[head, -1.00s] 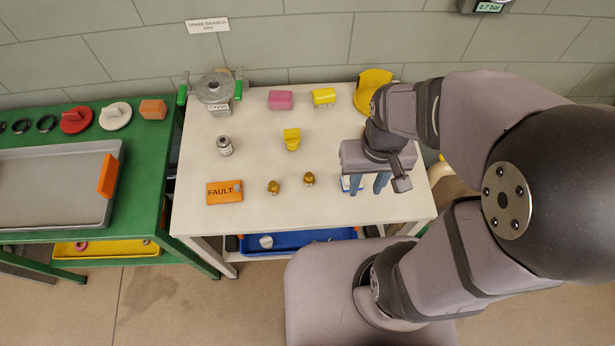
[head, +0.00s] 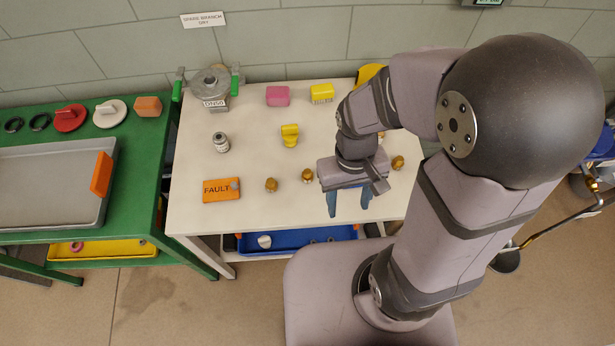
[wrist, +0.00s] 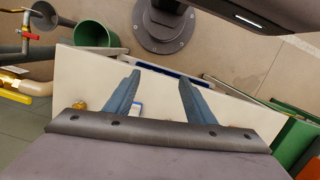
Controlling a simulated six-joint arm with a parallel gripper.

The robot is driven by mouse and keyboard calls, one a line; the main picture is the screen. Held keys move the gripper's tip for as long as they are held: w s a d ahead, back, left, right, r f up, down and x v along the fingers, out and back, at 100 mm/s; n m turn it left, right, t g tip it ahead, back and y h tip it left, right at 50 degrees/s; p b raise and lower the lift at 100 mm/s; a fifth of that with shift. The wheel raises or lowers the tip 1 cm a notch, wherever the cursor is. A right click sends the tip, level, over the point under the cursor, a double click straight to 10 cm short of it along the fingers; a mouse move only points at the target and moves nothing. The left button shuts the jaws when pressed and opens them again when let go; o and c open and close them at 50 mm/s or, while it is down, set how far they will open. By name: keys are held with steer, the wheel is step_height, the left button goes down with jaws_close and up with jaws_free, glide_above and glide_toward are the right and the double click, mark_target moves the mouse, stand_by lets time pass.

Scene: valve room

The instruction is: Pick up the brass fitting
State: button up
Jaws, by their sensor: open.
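Several small brass fittings stand on the white table (head: 240,165). Two are left of my gripper in the head view: one brass fitting (head: 271,185) near the orange sign and another brass fitting (head: 307,175) closer to the jaws. A third brass fitting (head: 398,162) is right of my wrist; a brass-coloured piece also shows at the left in the wrist view (wrist: 80,105). My gripper (head: 349,207) points down, apart from the fittings, near the table's front edge. In the wrist view my gripper (wrist: 158,80) is open with nothing held between its fingers.
An orange FAULT sign (head: 221,190), a grey cylinder (head: 221,142), a yellow piece (head: 290,136), a pink block (head: 277,96) and a yellow block (head: 322,93) are on the table. A green-handled metal housing (head: 213,88) stands at the back left. A blue tray (head: 290,240) lies below.

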mark_target(307, 171)
steer(key=shift+n, duration=0.7)
steer(key=w+a+f, duration=0.1)
steer(key=f, duration=0.1)
steer(key=w+a+f, duration=0.1)
steer(key=w+f, duration=0.1)
steer(key=w+a+f+b, duration=0.1)
steer(key=a, duration=0.1)
steer(key=shift+w+f, duration=0.15)
steer(key=shift+f, duration=0.25)
steer(key=w+a+t, duration=0.1)
steer(key=w, duration=0.2)
steer(key=w+a+t, duration=0.1)
steer(key=w, duration=0.2)
steer(key=w+r+n+t+y, duration=0.1)
steer(key=w, duration=0.2)
steer(key=shift+w+a, duration=0.1)
steer(key=shift+a, duration=0.3)
steer(key=shift+w+a+f+p, duration=0.15)
steer(key=shift+w+f+p, duration=0.05)
steer(key=shift+f, duration=1)
steer(key=shift+w+a+f+p, duration=0.15)
steer(key=shift+w+f+p, duration=0.1)
steer(key=shift+f, duration=0.9)
steer(key=shift+w+a+f+p, duration=0.15)
steer(key=shift+f+p, duration=0.05)
steer(key=shift+f, duration=1)
steer(key=shift+c, duration=0.6)
steer(key=c, duration=1)
